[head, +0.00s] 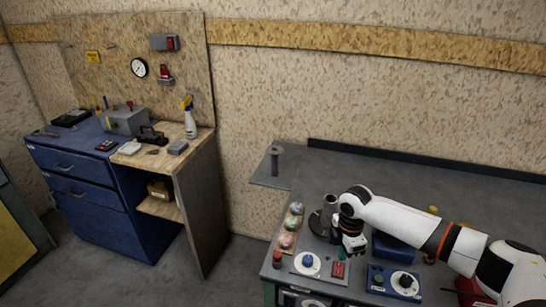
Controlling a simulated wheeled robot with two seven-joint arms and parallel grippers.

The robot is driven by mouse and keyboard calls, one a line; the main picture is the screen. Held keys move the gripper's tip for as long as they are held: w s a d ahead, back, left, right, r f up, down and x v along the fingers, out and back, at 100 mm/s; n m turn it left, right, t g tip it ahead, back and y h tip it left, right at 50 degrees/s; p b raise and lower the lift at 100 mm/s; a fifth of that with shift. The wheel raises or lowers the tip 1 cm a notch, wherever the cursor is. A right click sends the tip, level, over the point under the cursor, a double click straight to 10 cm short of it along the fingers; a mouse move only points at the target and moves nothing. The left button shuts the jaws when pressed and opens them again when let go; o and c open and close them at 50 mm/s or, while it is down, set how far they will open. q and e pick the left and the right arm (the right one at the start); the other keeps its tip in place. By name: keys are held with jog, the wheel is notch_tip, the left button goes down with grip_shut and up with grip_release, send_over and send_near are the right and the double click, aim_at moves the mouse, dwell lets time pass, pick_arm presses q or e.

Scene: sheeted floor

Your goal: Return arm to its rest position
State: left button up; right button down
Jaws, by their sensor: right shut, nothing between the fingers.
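My right arm (400,222) comes in from the right over the grey workbench, white with orange and dark bands. Its gripper (350,252) points down over the bench near the front panel controls. The gripper is small in view and looks shut, with nothing seen held in it. My left gripper does not show.
The grey bench (400,190) carries a blue knob (308,261), a red switch block (338,269), a blue control box (394,283) and several round balls (288,241) at its left. A blue drawer cabinet (95,200) and a spray bottle (190,122) stand at the left.

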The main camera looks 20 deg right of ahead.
jog(key=s+a+f+m+t+y, duration=0.1)
jog(key=s+a+f+m+y, duration=0.1)
jog(key=s+a, duration=0.7)
jog(key=s+a+f+m+t+y, duration=0.15)
jog(key=s+a, duration=0.45)
jog(key=a, duration=0.6)
jog(key=s+d+r+m+t+h, duration=0.1)
jog(key=s+d+r+m+h, duration=0.25)
jog(key=s+d+m, duration=0.75)
notch_tip(320, 180, down, 29)
jog(key=s+a+g+b, duration=0.1)
jog(key=s+a+b, duration=0.1)
jog(key=b, duration=0.2)
jog(key=s+d+f+g+b, duration=0.1)
jog(key=s+d+f+b, duration=0.2)
jog(key=s+f, duration=1.3)
notch_tip(320, 180, down, 4)
jog(key=shift+s+f+m, duration=0.15)
jog(key=shift+s+m, duration=0.1)
jog(key=shift+m, duration=0.1)
